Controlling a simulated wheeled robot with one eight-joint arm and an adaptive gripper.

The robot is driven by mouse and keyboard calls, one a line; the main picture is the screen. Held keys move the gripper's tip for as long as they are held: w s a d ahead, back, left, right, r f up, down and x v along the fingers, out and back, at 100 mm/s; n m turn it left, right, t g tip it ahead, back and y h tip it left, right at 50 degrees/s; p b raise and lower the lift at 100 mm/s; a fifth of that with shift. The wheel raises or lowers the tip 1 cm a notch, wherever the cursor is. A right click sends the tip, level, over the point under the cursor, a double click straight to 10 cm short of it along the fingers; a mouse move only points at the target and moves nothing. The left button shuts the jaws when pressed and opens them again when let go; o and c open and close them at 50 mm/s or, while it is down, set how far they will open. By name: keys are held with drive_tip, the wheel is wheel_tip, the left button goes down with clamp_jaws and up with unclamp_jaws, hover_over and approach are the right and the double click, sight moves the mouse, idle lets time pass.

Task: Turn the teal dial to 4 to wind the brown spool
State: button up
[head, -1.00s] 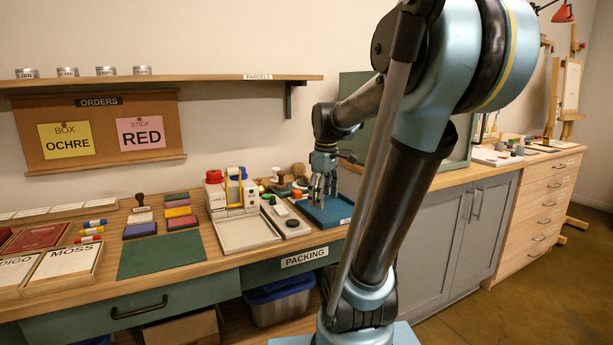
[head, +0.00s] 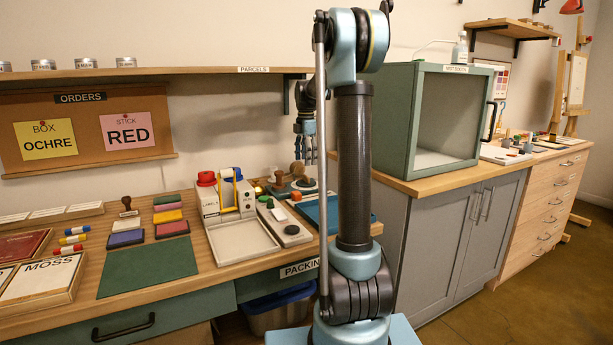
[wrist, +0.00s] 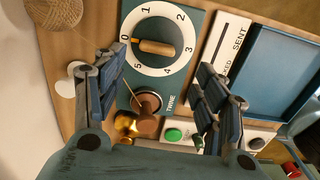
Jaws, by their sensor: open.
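In the wrist view the teal dial plate (wrist: 128,98) carries a white ring numbered 0 to 5 and the label TWINE. A ball of twine (wrist: 52,10) is at upper left. My gripper (wrist: 163,62) is open and empty, its fingers either side of the dial and apart from it. In the head view my gripper (head: 306,128) hangs above the bench's back.
A blue tray (wrist: 285,70) and a white SENT strip (wrist: 226,50) lie right of the dial. A green button (wrist: 173,134) is near the right finger. In the head view a green booth (head: 398,120) stands right of my arm, and the parcels shelf (head: 200,73) is behind.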

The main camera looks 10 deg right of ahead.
sight(306, 180)
drive_tip(key=shift+w+f, duration=0.15)
drive_tip(key=shift+w, duration=0.15)
drive_tip(key=shift+w+f, duration=0.1)
drive_tip(key=shift+f, duration=0.2)
drive_tip(key=shift+d+f, duration=0.1)
drive_tip(key=shift+f, duration=3.25)
drive_tip(key=shift+c, duration=0.6)
drive_tip(key=c, duration=0.9)
